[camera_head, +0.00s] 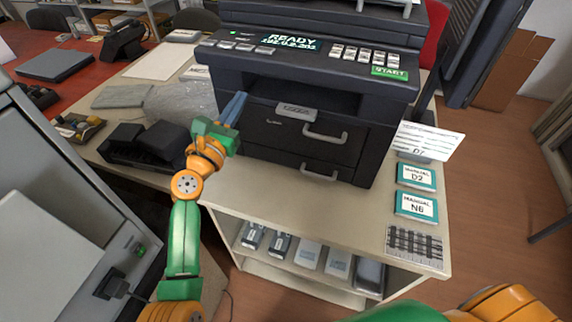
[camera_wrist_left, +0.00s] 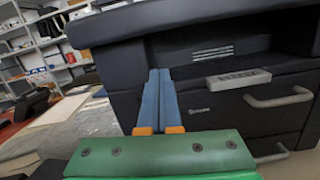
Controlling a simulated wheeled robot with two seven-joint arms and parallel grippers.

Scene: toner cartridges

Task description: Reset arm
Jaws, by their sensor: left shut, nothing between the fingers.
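My left gripper (camera_head: 233,108) has blue fingers and a green body. It is raised in front of the left part of the black printer (camera_head: 250,65), and its fingers are shut together with nothing between them. In the left wrist view the fingers (camera_wrist_left: 158,98) point at the printer's dark front, left of the upper drawer's grey handle (camera_wrist_left: 278,98). I cannot tell whether the fingertips touch the printer. Part of my right arm shows at the bottom right of the head view, but its gripper is out of view.
The printer stands on a beige cabinet (camera_head: 290,205) with several cartridges (camera_head: 308,253) on its open shelf. Manuals D2 (camera_head: 416,176) and N6 (camera_head: 416,207) and a grid-patterned item (camera_head: 414,246) lie at its right. A black tray (camera_head: 145,145) lies left of my left gripper.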

